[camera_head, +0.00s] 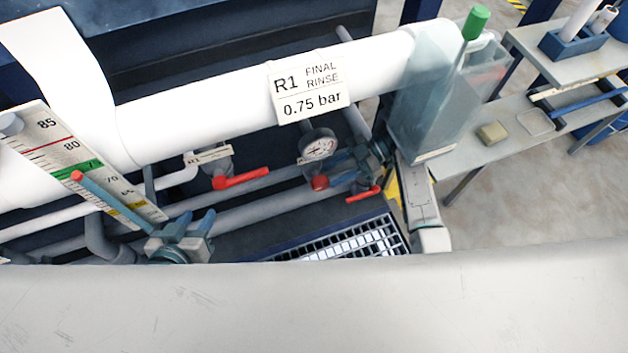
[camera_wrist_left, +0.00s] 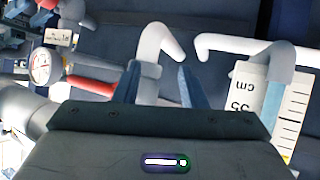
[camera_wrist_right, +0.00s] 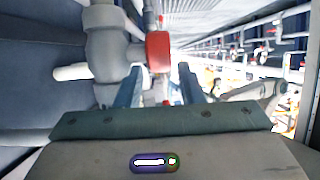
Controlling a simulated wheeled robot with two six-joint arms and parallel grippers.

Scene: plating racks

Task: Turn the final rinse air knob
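A round pressure gauge (camera_head: 319,145) hangs under the white pipe, below a sign (camera_head: 308,90) reading "R1 FINAL RINSE 0.75 bar". A small red knob (camera_head: 320,183) sits just below the gauge. In the right wrist view a red knob (camera_wrist_right: 158,52) shows between and beyond the fingertips; contact is not visible. My right gripper (camera_head: 352,158) is open, to the right of the gauge and knob. My left gripper (camera_head: 192,221) is open and empty, low and left of the gauge. The left wrist view also shows the gauge (camera_wrist_left: 42,68).
A red lever handle (camera_head: 240,180) lies left of the gauge, and another (camera_head: 362,193) lies right of the knob. A level scale (camera_head: 75,155) stands at left. A clear container (camera_head: 430,105) stands beside my right arm. A bench (camera_head: 500,115) is at right.

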